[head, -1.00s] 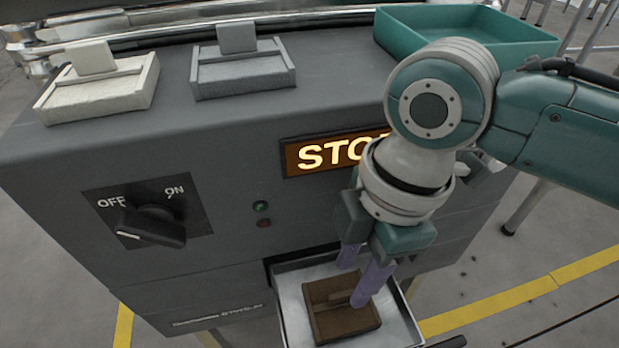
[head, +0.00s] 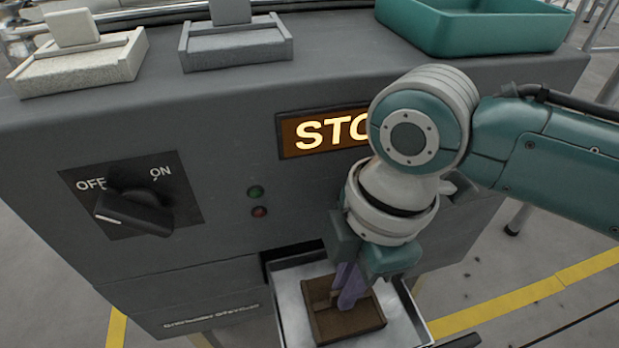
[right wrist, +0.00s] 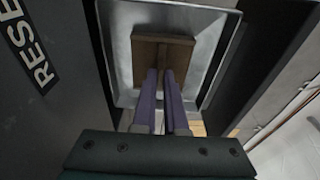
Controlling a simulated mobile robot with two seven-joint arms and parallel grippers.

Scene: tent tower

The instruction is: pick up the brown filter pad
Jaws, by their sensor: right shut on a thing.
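The brown filter pad (head: 348,322) lies in the open metal drawer (head: 292,318) at the front of the grey machine. It is a square brown block with raised side edges and an upright tab in its middle. My right gripper (head: 347,298) reaches down into the drawer, its purple fingers closed on the tab. The right wrist view shows the fingers (right wrist: 163,90) on either side of the pad's middle tab (right wrist: 164,62). The pad still appears to be within the drawer; I cannot tell whether it touches the floor. My left gripper is not in view.
A cream pad (head: 80,69) and a grey pad (head: 237,49) rest on the machine's top (head: 330,72), beside a teal tray (head: 480,35). The front has an OFF/ON knob (head: 135,212) and a lit sign (head: 325,134) partly hidden by my right arm.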

